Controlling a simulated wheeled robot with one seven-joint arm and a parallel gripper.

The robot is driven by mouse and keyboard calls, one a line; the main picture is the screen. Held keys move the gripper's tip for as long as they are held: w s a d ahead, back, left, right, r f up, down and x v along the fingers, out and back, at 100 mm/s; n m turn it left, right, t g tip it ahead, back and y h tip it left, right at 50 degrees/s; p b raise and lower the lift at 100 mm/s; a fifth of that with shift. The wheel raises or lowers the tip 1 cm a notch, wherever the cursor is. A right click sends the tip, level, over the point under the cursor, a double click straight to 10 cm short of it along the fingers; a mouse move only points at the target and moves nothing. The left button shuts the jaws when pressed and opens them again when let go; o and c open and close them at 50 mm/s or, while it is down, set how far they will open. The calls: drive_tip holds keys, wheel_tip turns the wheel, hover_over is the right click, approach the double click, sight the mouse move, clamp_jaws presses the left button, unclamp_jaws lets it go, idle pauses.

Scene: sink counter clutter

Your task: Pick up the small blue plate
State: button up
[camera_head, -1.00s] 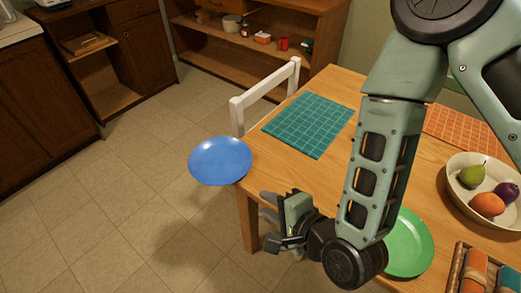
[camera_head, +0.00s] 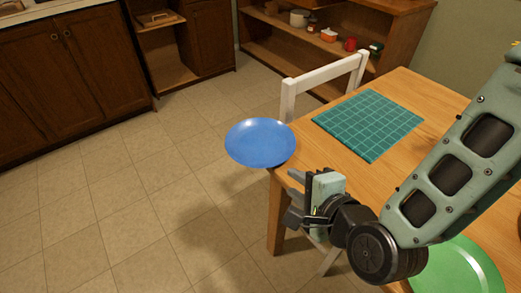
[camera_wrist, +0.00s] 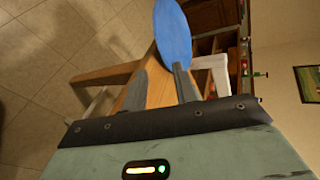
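The small blue plate (camera_head: 260,142) lies at the table's near left corner, with much of it sticking out past the edge over the floor. My gripper (camera_head: 294,196) is just below and right of the plate in the head view, beside the table corner. In the wrist view, the two dark fingers (camera_wrist: 160,78) stand apart with a gap between them. The plate (camera_wrist: 172,30) shows beyond the fingertips, nearly in line with the right finger. I cannot tell whether that finger touches it. Nothing shows held.
The wooden table (camera_head: 331,158) carries a teal grid mat (camera_head: 368,122) and a green plate (camera_head: 462,268), partly hidden by my arm. A white chair (camera_head: 325,76) stands at the table's far left side. Open tiled floor (camera_head: 130,200) lies to the left.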

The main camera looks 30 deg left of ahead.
drive_tip(key=b, duration=0.1)
approach(264, 164)
drive_tip(key=w+a, duration=0.1)
drive_tip(key=x, duration=0.3)
drive_tip(key=b+x, duration=0.1)
drive_tip(key=x, duration=0.2)
drive_tip(key=shift+s+f, duration=0.15)
drive_tip(key=shift+f, duration=0.2)
drive_tip(key=shift+c, duration=0.3)
clamp_jaws()
